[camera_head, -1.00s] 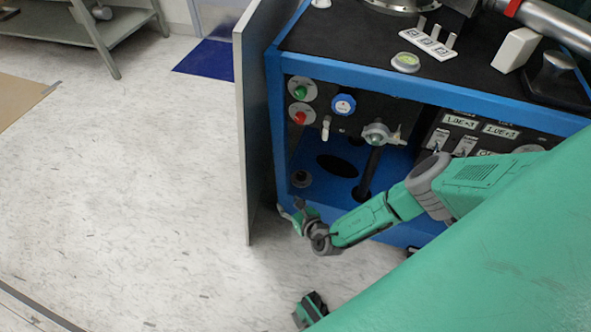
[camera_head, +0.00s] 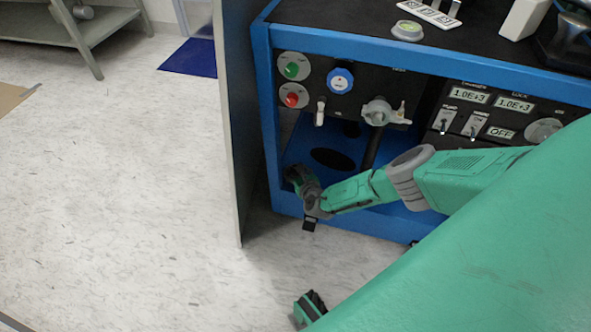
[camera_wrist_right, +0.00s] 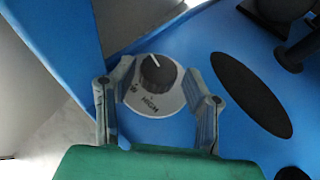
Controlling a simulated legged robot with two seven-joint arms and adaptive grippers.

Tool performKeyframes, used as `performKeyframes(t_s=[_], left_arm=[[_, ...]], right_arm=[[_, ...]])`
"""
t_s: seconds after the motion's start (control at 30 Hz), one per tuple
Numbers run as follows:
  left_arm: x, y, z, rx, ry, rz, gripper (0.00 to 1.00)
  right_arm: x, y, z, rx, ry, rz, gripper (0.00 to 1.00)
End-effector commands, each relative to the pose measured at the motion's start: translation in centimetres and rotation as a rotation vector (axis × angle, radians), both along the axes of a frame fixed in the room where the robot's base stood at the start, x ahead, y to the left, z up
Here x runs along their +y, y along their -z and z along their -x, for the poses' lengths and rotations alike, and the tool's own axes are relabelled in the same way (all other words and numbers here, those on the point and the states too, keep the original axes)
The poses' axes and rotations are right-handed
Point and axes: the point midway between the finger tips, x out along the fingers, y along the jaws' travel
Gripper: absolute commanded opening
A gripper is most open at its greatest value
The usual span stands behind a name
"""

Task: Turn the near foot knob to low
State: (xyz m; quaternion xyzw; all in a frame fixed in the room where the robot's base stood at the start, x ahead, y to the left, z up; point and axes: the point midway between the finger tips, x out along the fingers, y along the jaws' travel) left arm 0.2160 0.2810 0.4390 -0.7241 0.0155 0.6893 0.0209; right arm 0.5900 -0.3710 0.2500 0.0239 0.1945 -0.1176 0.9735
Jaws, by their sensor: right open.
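The near foot knob (camera_wrist_right: 157,74) is black with a white pointer line and sits on a round grey dial plate (camera_wrist_right: 174,100) on the blue cabinet floor. The plate reads "HIGH" on its lower side, with another mark partly hidden at its left. The pointer line points up and slightly left in the right wrist view. My right gripper (camera_wrist_right: 160,82) is open, with one finger on each side of the knob; I cannot tell if either touches it. In the head view, my right gripper (camera_head: 304,186) is low in the cabinet and hides the knob. My left gripper is not in view.
The blue cabinet (camera_head: 262,110) has an open grey door (camera_head: 236,130) on its left. Above the cabinet floor are a green button (camera_head: 291,70), a red button (camera_head: 292,99), a blue knob (camera_head: 340,80) and a grey valve (camera_head: 378,112). A dark oval hole (camera_wrist_right: 250,92) lies beside the knob.

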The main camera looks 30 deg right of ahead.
Motion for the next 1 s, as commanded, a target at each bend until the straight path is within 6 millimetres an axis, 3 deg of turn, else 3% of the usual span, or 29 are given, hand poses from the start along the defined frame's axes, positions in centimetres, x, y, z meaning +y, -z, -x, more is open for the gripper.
performKeyframes(t_s=[0.13,0.5,0.53,0.63,1.0], left_arm=[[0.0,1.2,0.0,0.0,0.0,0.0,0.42],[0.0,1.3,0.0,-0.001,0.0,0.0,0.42],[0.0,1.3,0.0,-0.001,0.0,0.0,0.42],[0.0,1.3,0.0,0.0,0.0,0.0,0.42],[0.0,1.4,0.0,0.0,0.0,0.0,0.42]], right_arm=[[-0.3,0.6,-1.2,-0.001,0.0,-0.001,0.42],[-0.4,0.5,-1.6,0.0,-0.001,0.0,0.42],[-0.4,0.5,-1.6,0.0,-0.001,0.0,0.39],[-0.3,0.6,-1.6,0.0,-0.001,0.0,0.04],[-0.4,0.6,-1.5,0.001,-0.04,0.0,0.03]])
